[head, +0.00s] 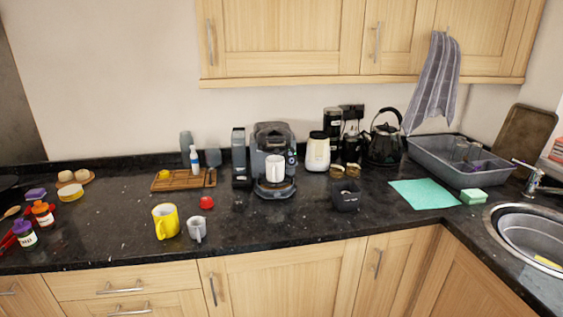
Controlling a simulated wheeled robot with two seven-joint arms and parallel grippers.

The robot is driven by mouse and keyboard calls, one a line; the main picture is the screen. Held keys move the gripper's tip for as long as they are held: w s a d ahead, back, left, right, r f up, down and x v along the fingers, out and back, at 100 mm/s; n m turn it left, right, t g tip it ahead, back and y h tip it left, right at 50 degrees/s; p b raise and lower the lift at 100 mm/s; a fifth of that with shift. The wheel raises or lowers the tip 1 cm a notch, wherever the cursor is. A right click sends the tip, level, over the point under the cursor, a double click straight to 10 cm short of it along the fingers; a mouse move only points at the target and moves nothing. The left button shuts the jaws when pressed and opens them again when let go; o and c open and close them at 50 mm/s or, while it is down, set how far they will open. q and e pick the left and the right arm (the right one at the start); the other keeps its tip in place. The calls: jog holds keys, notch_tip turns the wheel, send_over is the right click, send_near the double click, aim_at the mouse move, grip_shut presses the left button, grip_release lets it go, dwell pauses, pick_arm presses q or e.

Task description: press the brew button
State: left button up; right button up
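The coffee machine (261,141) stands at the middle of the dark granite counter, against the back wall. It is black and grey. A white mug (275,168) stands on its drip tray, under the brewing head. A small light spot shows on the right of the machine's front, but I cannot tell whether it is the brew button. Neither of my grippers is in the head view.
A yellow mug (166,221) and a grey cup (197,228) stand at the counter's front, left of the machine. A black bin (345,196), a cream canister (317,152) and a kettle (384,143) are to its right. The counter directly before the machine is clear.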

grip_shut()
jog(key=shift+a, duration=0.1)
dwell(1.4)
